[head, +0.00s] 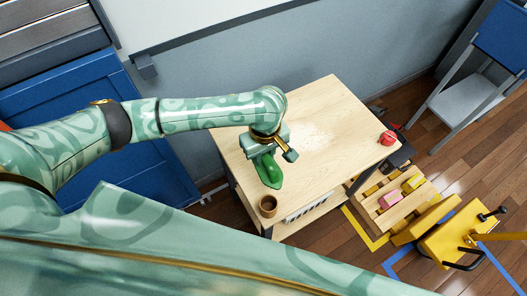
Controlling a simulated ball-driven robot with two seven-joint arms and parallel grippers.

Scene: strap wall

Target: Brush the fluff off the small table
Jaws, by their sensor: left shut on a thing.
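The small table (345,105) has a pale wooden top and stands in the middle of the head view. The fluff (318,136) is a scatter of whitish specks near the middle of the top. My left gripper (271,153) is over the left part of the table, to the left of the fluff. It is shut on a green object (269,173), which looks like the brush. Its bristles do not show, and I cannot tell whether it touches the top. My right gripper is out of view.
A brown cup (267,206) stands at the table's near corner. A red item (388,138) sits at the right corner. A wooden pallet (385,215) with coloured blocks and a yellow machine (455,233) are on the floor at right. The far part of the top is clear.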

